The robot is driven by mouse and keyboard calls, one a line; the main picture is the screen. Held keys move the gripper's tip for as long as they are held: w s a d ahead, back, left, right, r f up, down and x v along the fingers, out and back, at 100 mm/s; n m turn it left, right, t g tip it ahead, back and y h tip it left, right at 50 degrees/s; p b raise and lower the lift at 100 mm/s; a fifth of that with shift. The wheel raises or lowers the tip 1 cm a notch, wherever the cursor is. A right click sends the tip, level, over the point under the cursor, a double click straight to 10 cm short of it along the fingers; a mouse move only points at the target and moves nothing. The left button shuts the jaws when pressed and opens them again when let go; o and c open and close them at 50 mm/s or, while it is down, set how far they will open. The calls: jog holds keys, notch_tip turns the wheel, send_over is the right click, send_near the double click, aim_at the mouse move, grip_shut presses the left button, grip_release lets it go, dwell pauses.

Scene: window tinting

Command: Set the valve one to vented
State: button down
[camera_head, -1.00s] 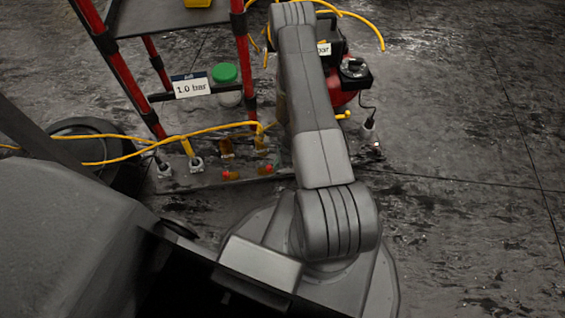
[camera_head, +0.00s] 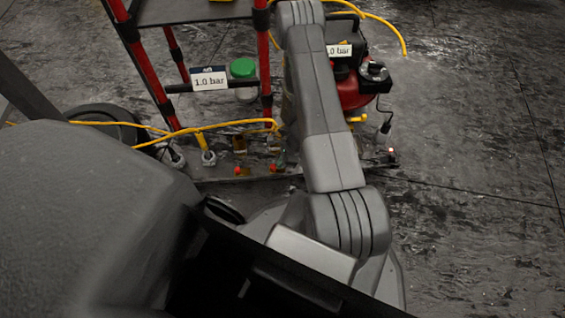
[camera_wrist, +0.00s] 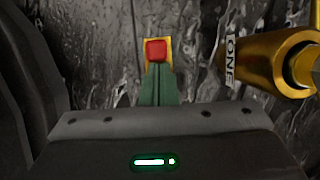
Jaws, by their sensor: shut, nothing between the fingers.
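Valve one has a brass body (camera_wrist: 265,62) with a white "ONE" label at the right of the wrist view. A red-and-yellow piece (camera_wrist: 155,50), probably a valve handle end, shows at the centre, at the tips of my gripper (camera_wrist: 158,72). The green fingers are shut and empty; whether they touch this piece I cannot tell. In the head view two small brass fittings with red ends (camera_head: 237,171) (camera_head: 273,168) sit low on a flat board (camera_head: 225,178). Which one is valve one cannot be told there. My arm hides much of the area right of them.
A red-legged stand (camera_head: 141,62) carries a "1.0 bar" sign (camera_head: 209,79). A green-lidded jar (camera_head: 243,68) stands behind. A red compressor (camera_head: 352,92) is right of my arm. Yellow hoses (camera_head: 235,124) cross the board's left side. The dark floor at right is clear.

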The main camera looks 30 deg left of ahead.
jog(key=d, duration=0.1)
jog(key=w+d+b, duration=0.1)
jog(key=shift+w+d+f, duration=0.15)
jog(key=shift+w+d, duration=0.15)
jog(key=shift+d, duration=0.05)
jog(key=p+v, duration=0.4)
jog(key=v, duration=0.6)
jog(key=shift+w+d, duration=0.25)
jog(key=shift+d, duration=0.1)
jog(key=b+x, duration=0.3)
jog(key=x, duration=0.4)
jog(key=shift+f, duration=0.2)
jog(key=shift+s+a+f+p, duration=0.2)
jog(key=shift+a+f+p, duration=0.05)
jog(key=shift+f+p, duration=0.3)
jog(key=shift+w+d+f+p, duration=0.15)
jog(key=shift+w+d+p, duration=0.2)
jog(key=shift+d, duration=0.25)
jog(key=shift+w+d+f+p, duration=0.15)
jog(key=shift+w+d+p, duration=0.2)
jog(key=shift+d, duration=0.2)
jog(key=shift+p+v, duration=0.3)
jog(key=shift+v, duration=0.8)
jog(key=shift+w+d+r, duration=0.2)
jog(key=shift+d+r, duration=0.05)
jog(key=shift+r, duration=0.1)
